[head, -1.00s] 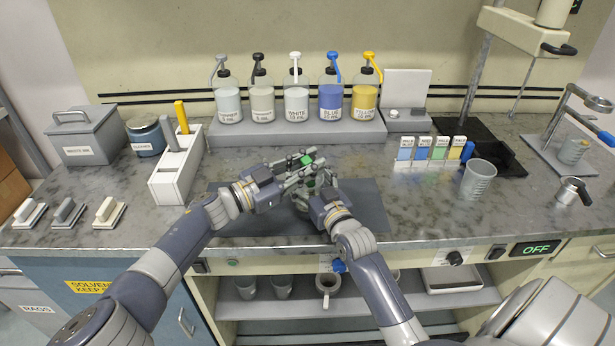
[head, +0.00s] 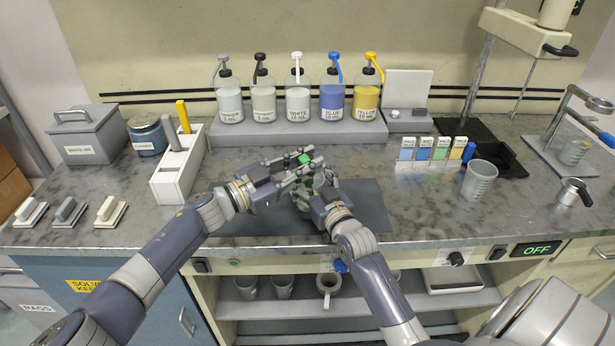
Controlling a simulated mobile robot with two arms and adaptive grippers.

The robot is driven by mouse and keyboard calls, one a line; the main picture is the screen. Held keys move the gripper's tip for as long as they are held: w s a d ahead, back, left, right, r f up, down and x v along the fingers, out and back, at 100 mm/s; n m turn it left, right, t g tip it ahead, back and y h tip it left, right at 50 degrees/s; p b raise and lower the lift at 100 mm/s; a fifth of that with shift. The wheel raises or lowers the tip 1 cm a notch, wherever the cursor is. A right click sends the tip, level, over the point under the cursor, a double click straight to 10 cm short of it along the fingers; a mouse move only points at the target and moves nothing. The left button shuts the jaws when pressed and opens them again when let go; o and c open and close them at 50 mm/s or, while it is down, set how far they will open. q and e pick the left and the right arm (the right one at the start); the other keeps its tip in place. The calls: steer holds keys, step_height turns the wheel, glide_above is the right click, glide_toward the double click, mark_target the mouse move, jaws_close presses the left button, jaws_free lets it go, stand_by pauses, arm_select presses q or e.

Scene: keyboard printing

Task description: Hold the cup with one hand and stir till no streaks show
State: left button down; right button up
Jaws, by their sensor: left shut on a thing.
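My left gripper (head: 301,172) comes in from the left over the dark mat (head: 362,205) and is shut on a small green-topped thing (head: 305,158), which looks like the stirrer's upper end. My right gripper (head: 312,192) is just below and to the right, close against the left one. The cup between them is mostly hidden by the fingers; only a bit of green shows there. I cannot see the ink inside or any streaks. Whether the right fingers are closed on the cup is hidden.
Several labelled pump bottles (head: 298,103) stand on a grey riser behind. A white holder (head: 176,168) with tools is on the left. Small colour cards (head: 423,154) and an empty clear beaker (head: 479,179) stand on the right. The mat's right part is bare.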

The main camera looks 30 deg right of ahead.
arm_select(q)
steer(key=shift+w+d+f, duration=0.3)
steer(key=shift+w+d, duration=0.2)
steer(key=shift+d, duration=0.35)
steer(key=shift+w+a+r, duration=0.1)
steer(key=shift+a+r, duration=0.2)
steer(key=shift+a, duration=0.45)
steer(key=shift+s+a+f, duration=0.15)
steer(key=shift+s+f, duration=0.6)
steer(key=shift+s, duration=0.3)
steer(key=shift+w+d+r, duration=0.15)
steer(key=shift+w+r, duration=0.15)
steer(key=shift+w, duration=0.4)
steer(key=shift+w+d+r, duration=0.1)
steer(key=shift+w+r, duration=0.15)
steer(key=shift+w, duration=0.4)
steer(key=shift+s+a+r, duration=0.1)
steer(key=shift+s+a, duration=0.4)
steer(key=shift+s, duration=0.25)
steer(key=shift+d+f, duration=0.25)
steer(key=shift+d, duration=0.25)
steer(key=shift+d+f, duration=0.2)
steer(key=shift+d, duration=0.3)
steer(key=shift+w+r, duration=0.25)
steer(key=shift+w, duration=0.3)
steer(key=shift+a+r, duration=0.25)
steer(key=shift+s, duration=0.15)
